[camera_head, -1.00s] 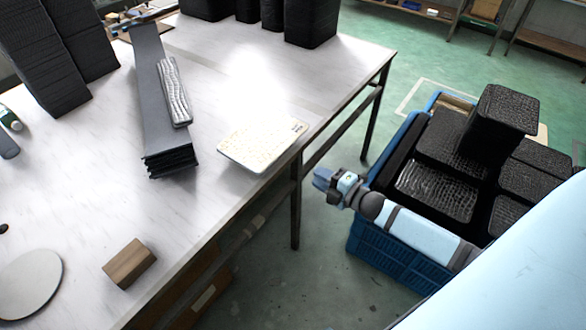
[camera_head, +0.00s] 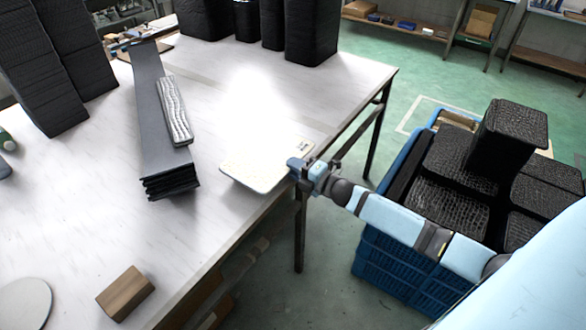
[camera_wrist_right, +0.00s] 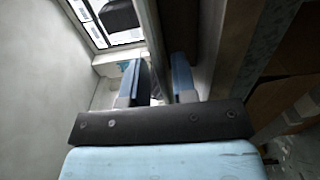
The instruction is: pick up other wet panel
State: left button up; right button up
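A pale cream panel (camera_head: 252,168) with rounded corners lies on the white table (camera_head: 225,220), at its right edge and partly washed out by glare. A ribbed silver panel (camera_head: 174,108) lies on a stack of long dark grey panels (camera_head: 160,135). I cannot tell by sight which is wet. My right gripper (camera_head: 297,168) is at the cream panel's right edge. In the right wrist view, its blue fingers (camera_wrist_right: 160,82) are apart, with a thin dark edge running between them. I cannot tell whether they touch it. My left gripper is not in view.
A blue crate (camera_head: 400,270) of black textured blocks (camera_head: 450,200) stands right of the table. Tall black stacks (camera_head: 310,30) stand at the table's back and left. A wooden block (camera_head: 125,293) and a round grey disc (camera_head: 25,302) lie at the front.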

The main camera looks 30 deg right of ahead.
jog(key=shift+w+a, duration=0.15)
jog(key=shift+w, duration=0.15)
grip_shut()
dwell(0.3)
